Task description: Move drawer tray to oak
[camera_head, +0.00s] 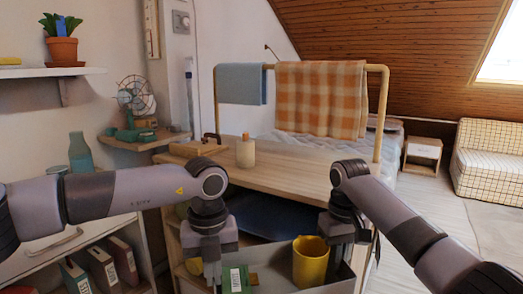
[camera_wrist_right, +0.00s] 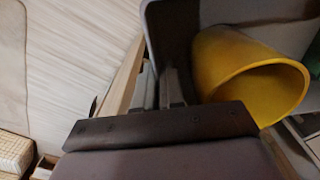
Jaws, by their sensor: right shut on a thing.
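A grey drawer tray (camera_head: 275,258) sits low at the front of the oak-topped unit, with a yellow mug (camera_head: 310,262) and a green box (camera_head: 236,279) in it. The mug also shows in the right wrist view (camera_wrist_right: 245,72), inside the grey tray (camera_wrist_right: 172,35). My right gripper (camera_head: 342,262) is shut on the tray's right wall; its fingers show in the right wrist view (camera_wrist_right: 160,88). My left gripper (camera_head: 211,272) points down at the tray's left side; its fingertips are too small and partly hidden to tell their opening. The oak top (camera_head: 290,172) is above and behind the tray.
A wooden caddy (camera_head: 198,148) and a pale bottle (camera_head: 245,152) stand at the oak top's left. A rail holds a blue cloth (camera_head: 241,84) and an orange checked cloth (camera_head: 320,98) behind it. The oak top's middle and right look clear. Binders (camera_head: 103,267) fill a lower-left shelf.

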